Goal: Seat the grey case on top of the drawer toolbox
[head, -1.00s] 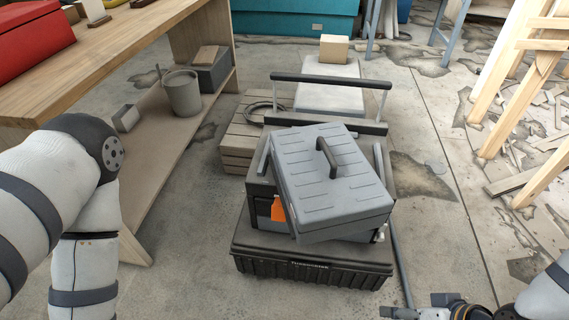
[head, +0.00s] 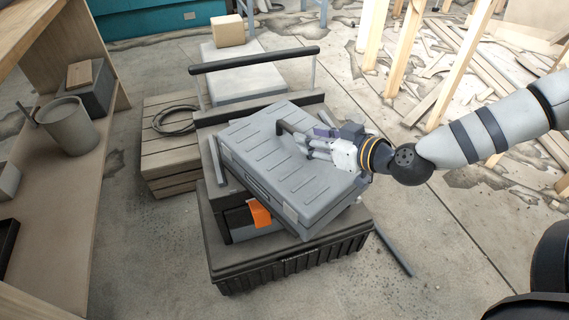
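The grey case (head: 265,155) is a flat, ribbed box with a dark handle (head: 284,129) on its lid. It lies turned askew on the drawer toolbox (head: 238,220), overhanging it at the front right. The toolbox shows mostly at its front left, with an orange tag (head: 260,214); its top is largely hidden by the case. My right gripper (head: 308,146) is over the case lid, at the right part of the handle. Its fingers overlap the handle, and I cannot tell whether they are closed around it. My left gripper is out of view.
The toolbox stands on a wide black chest (head: 300,262). A cart handle bar (head: 255,60) rises behind. A wooden crate with coiled cable (head: 160,150) is at left, beside a wooden bench (head: 70,215). Timber trestles (head: 400,60) stand at the back right.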

